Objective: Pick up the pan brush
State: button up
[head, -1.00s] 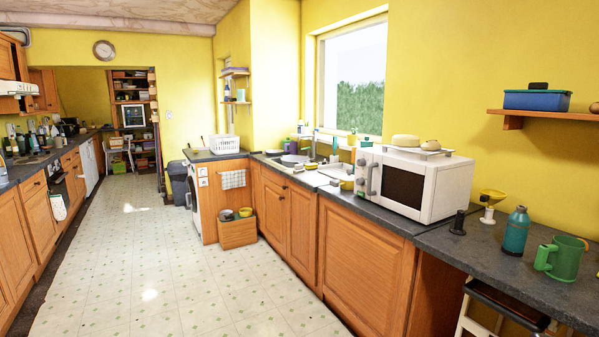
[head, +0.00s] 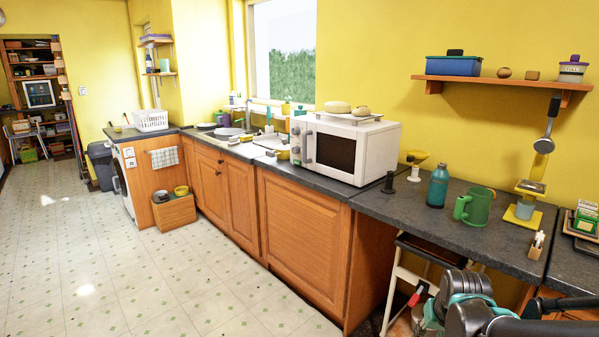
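I cannot pick out the pan brush for certain in the head view. A small pale and brown item (head: 537,245) stands near the counter's front edge at the right, also unclear. Small items by the sink (head: 240,136) are too small to name. Part of my arm, grey with teal bands, shows at the bottom right, below the counter edge. I cannot make out my gripper's fingers.
A shelf (head: 500,82) hangs above. A stool (head: 405,275) stands below. Floor at left is clear.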

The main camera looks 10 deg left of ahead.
aim_at(233, 140)
jog(key=i+j, duration=0.25)
jog(key=j, duration=0.25)
jog(key=i+j, duration=0.25)
jog(key=j, duration=0.25)
jog(key=i+j, duration=0.25)
jog(key=j, duration=0.25)
jog(key=i+j, duration=0.25)
jog(key=j, duration=0.3)
jog(key=i+j, duration=0.25)
jog(key=j, duration=0.25)
jog(key=i+j, duration=0.25)
jog(key=j, duration=0.25)
jog(key=i+j, duration=0.25)
jog(key=j, duration=0.25)
jog(key=i+j, duration=0.25)
jog(key=j, duration=0.25)
jog(key=u, duration=0.05)
